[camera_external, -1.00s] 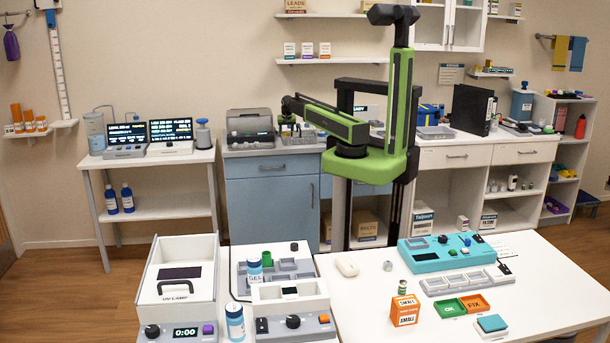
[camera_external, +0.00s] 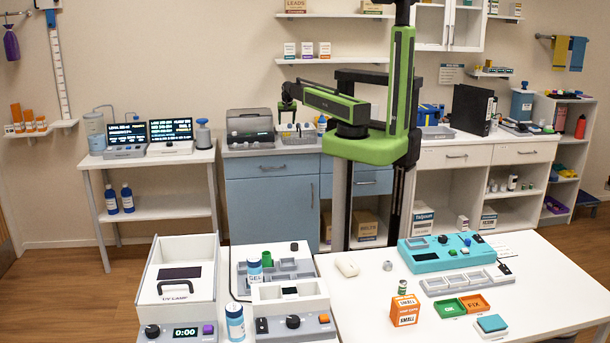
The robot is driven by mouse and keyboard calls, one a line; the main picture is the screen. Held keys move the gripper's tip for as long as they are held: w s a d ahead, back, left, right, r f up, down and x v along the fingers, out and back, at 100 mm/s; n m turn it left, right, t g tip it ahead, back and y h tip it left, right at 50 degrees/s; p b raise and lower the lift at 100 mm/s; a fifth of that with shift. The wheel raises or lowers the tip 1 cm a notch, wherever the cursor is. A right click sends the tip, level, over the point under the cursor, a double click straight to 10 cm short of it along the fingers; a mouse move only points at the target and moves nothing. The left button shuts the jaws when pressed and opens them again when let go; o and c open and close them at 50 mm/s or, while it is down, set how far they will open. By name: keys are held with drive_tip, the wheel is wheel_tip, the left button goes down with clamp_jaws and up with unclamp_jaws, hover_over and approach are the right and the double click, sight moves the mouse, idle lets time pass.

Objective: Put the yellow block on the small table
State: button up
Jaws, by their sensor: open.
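My gripper (camera_external: 288,106) is small in the picture, at the far left end of my green arm. It is open, above the back counter near a grey tray (camera_external: 298,138) with small items in it. I cannot make out a yellow block for certain. My arm or the tray's walls may hide it. A white side table (camera_external: 148,160) with two lit screens stands to the left of my gripper. I cannot tell whether this is the small table of the task.
A grey machine (camera_external: 250,127) stands on the counter left of the tray. Another grey tray (camera_external: 434,133) and a black binder (camera_external: 472,109) stand right of my arm. The front white table (camera_external: 350,310) holds an orange box (camera_external: 405,311), a teal device (camera_external: 445,252) and grey instruments.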

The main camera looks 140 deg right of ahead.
drive_tip(key=p+v, duration=0.1)
drive_tip(key=v, duration=0.1)
drive_tip(key=shift+w+a+r, duration=0.1)
drive_tip(key=shift+a+r, duration=0.05)
drive_tip(key=shift+r, duration=0.2)
